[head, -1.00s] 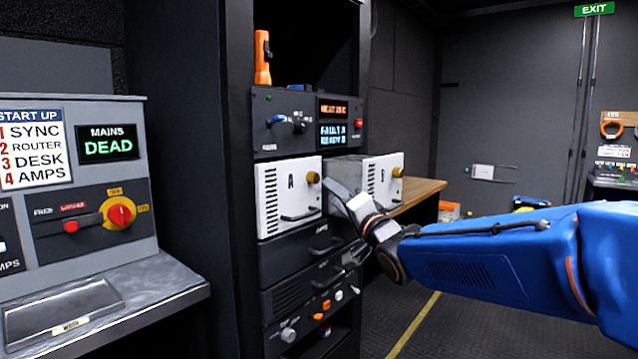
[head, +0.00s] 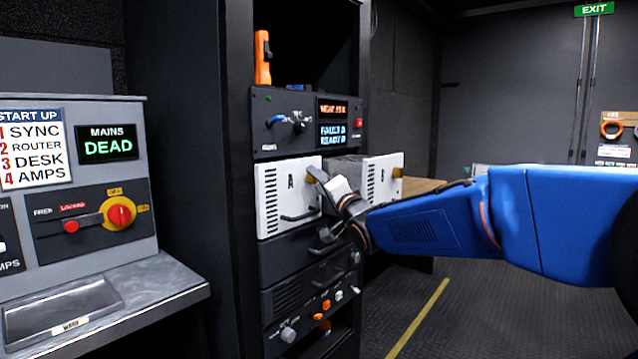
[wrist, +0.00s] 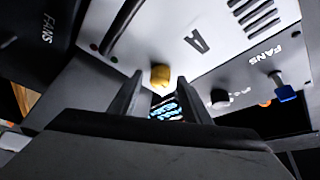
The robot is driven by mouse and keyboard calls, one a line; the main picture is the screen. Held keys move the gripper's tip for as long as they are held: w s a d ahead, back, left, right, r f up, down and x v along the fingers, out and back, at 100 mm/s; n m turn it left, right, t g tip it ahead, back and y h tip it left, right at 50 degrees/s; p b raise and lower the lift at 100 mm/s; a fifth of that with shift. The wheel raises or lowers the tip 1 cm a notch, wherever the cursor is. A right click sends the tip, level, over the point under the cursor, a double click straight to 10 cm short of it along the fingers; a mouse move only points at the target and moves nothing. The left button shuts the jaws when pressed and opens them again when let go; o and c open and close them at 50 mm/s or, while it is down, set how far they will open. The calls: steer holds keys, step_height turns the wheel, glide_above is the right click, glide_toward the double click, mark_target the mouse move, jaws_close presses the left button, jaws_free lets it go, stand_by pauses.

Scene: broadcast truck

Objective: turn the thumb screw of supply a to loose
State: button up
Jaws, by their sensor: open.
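Supply A (head: 277,205) is a white module with black vent slots and the letter A, seated in the rack. Its brass thumb screw (head: 312,176) is at the upper right of its face, partly covered by my gripper in the head view. My gripper (head: 322,178) is close in front of it. In the wrist view, the thumb screw (wrist: 160,76) shows just beyond the tips of my open gripper (wrist: 159,82), roughly between the fingers. I cannot tell whether a finger touches it. Supply B (head: 381,180) stands to the right, pulled out further, with its own brass screw.
Above supply A is a control panel (head: 265,140) with a blue-handled switch and lit displays. An orange device (head: 262,60) stands on top. Dark rack units (head: 290,255) with handles and knobs lie below. The floor (head: 480,310) at the right is open.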

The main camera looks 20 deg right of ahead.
steer(key=c, duration=1)
steer(key=shift+c, duration=0.2)
steer(key=shift+f+n, duration=0.1)
steer(key=shift+n, duration=0.2)
steer(key=n+y, duration=0.1)
steer(key=n, duration=0.1)
steer(key=n+y, duration=0.1)
steer(key=n, duration=0.1)
steer(key=shift+w+d+f+n+t, duration=0.1)
steer(key=shift+d+f+n+t, duration=0.1)
steer(key=shift+n+t, duration=0.15)
steer(key=shift+w+d+n+y, duration=0.1)
steer(key=shift+n+y, duration=1.05)
steer(key=shift+n, duration=0.7)
steer(key=shift+n+y, duration=1.15)
steer(key=shift+n, duration=0.65)
steer(key=o, duration=1)
steer(key=shift+o, duration=0.2)
